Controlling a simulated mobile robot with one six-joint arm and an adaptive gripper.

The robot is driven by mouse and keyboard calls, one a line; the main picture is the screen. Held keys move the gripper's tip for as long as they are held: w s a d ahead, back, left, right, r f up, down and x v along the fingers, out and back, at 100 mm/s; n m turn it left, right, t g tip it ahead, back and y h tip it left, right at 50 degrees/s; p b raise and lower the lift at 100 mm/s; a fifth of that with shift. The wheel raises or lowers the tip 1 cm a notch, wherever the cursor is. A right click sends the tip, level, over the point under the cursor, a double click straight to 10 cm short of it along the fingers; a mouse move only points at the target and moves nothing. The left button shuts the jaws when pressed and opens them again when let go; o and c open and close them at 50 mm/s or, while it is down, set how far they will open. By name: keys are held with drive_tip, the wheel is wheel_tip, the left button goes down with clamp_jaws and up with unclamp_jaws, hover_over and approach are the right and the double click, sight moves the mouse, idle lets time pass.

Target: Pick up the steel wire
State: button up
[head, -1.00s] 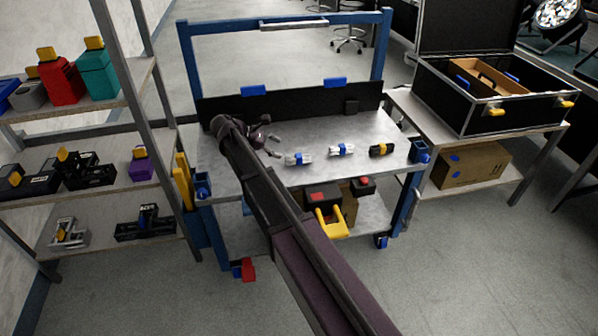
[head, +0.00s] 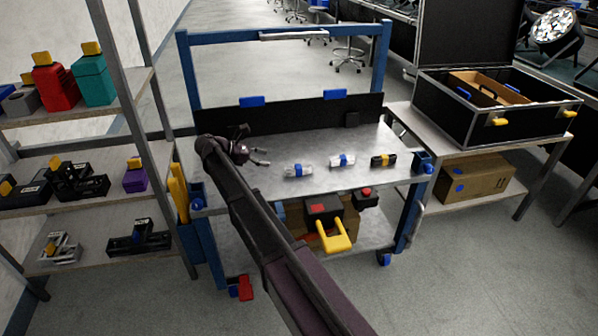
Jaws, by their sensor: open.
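Three small banded bundles lie in a row on the cart's metal top in the head view. The left bundle (head: 289,170) is pale with a blue band, and the middle bundle (head: 333,161) is similar. The right bundle (head: 393,160) is dark with a yellow band. I cannot tell for sure which is the steel wire; the pale ones look most like it. My gripper (head: 262,157) is open and empty above the cart top, left of the left bundle and apart from it. My arm hides part of the cart's left front.
The blue-framed cart (head: 345,183) has a dark back panel (head: 290,115). A yellow-handled dark item (head: 334,237) sits on its lower shelf. Shelves with cases (head: 93,80) stand at left. An open black case (head: 490,120) stands on a table at right.

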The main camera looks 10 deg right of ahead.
drive_tip(key=b, duration=0.3)
approach(301, 166)
drive_tip(key=x, duration=0.4)
drive_tip(key=shift+w+d+f, duration=0.1)
drive_tip(key=shift+w+d, duration=0.05)
drive_tip(key=shift+d, duration=0.2)
drive_tip(key=shift+b+x, duration=1)
drive_tip(key=shift+x, duration=1.6)
clamp_jaws()
